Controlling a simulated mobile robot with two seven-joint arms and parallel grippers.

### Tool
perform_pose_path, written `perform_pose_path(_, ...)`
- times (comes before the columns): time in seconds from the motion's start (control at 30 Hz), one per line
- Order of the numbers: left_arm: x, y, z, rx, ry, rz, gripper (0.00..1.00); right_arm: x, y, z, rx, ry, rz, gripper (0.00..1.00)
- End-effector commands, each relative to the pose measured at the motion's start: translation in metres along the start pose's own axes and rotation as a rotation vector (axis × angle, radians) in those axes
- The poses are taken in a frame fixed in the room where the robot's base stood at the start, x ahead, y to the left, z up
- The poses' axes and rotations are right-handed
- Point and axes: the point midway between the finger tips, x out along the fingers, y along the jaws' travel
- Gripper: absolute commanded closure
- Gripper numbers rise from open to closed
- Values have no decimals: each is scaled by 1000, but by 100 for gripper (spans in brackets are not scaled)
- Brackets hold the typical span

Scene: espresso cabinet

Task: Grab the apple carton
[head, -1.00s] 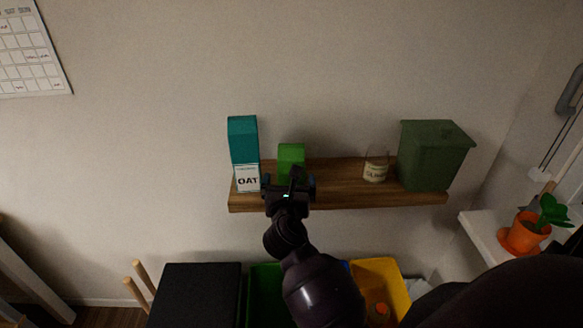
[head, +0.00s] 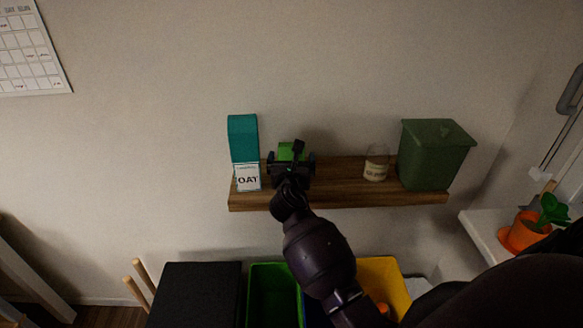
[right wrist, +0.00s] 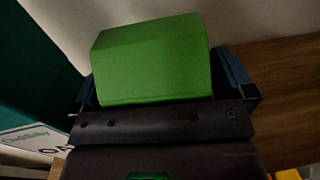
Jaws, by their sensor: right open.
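The green carton (head: 287,152), which I take to be the apple carton, stands on the wooden shelf and is mostly hidden behind my right gripper (head: 292,163). In the right wrist view the green carton (right wrist: 152,62) lies between the two open fingers, with one finger at its left and one at its right. I cannot tell whether either finger touches it. Its label does not show. My left gripper is not in view.
A teal and white OAT carton (head: 244,152) stands close to the left on the shelf (head: 335,190). A glass jar (head: 376,163) and a dark green bin (head: 433,155) stand to the right. Green (head: 272,290) and yellow (head: 385,275) bins sit below. The shelf between carton and jar is clear.

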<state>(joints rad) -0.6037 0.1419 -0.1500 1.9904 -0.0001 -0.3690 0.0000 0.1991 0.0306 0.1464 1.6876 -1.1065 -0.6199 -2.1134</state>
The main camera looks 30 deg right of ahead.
Motion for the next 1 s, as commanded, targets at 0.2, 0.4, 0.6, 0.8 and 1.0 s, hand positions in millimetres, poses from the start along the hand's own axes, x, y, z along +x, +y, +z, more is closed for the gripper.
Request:
perform_pose_path(0.2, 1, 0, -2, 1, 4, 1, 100, 0, 0, 0, 0, 0, 0, 15)
perform_pose_path(0.4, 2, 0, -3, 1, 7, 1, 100, 0, 0, 0, 0, 1, 0, 46)
perform_pose_path(0.6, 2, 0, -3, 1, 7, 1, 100, -1, 0, 0, 0, 0, 0, 50)
perform_pose_path(0.8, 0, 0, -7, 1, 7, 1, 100, 0, 0, 10, 2, -1, -1, 50)
perform_pose_path(1.0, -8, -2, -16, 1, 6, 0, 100, 0, 0, 48, 2, -5, 0, 50)
